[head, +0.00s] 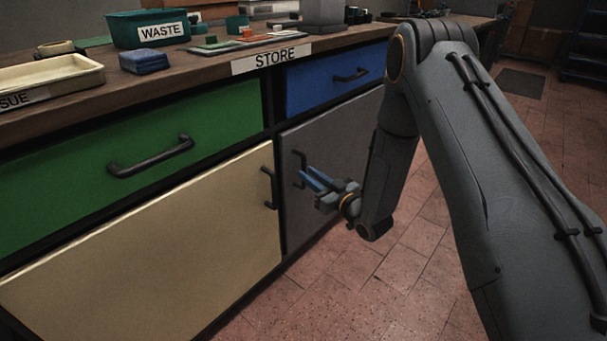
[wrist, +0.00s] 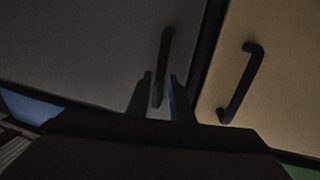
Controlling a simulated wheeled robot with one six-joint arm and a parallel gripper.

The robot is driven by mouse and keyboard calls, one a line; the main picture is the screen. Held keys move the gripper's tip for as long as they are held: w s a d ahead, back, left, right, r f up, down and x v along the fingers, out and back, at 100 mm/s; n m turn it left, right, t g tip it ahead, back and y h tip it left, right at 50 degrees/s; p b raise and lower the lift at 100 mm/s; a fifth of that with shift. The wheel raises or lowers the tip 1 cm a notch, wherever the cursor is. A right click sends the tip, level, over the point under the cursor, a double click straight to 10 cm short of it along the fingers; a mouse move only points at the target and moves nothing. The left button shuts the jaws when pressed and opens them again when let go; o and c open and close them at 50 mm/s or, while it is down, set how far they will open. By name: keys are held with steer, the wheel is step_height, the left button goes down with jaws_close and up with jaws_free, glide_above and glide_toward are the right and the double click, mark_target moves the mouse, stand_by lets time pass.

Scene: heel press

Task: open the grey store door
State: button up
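The grey store door (head: 335,150) is closed flush in the cabinet front, below the blue drawer. Its dark upright bar handle (head: 299,160) is near the door's left edge. My gripper (head: 309,179) is at the lower part of this handle, its blue fingers pointing at it. In the wrist view the grey door (wrist: 80,50) fills the left, and the handle (wrist: 167,50) runs down between the two fingertips of my gripper (wrist: 161,90). The fingers are apart, with gaps beside the bar. I cannot tell how deep the bar sits between them.
A cream door (head: 160,260) with its own dark handle (head: 268,188) adjoins on the left; that handle is close by in the wrist view (wrist: 240,82). A green drawer (head: 130,150) and a blue drawer (head: 335,78) are above. The tiled floor (head: 350,285) before the grey door is clear.

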mark_target(304, 185)
steer(key=shift+x, duration=1.7)
jaws_close()
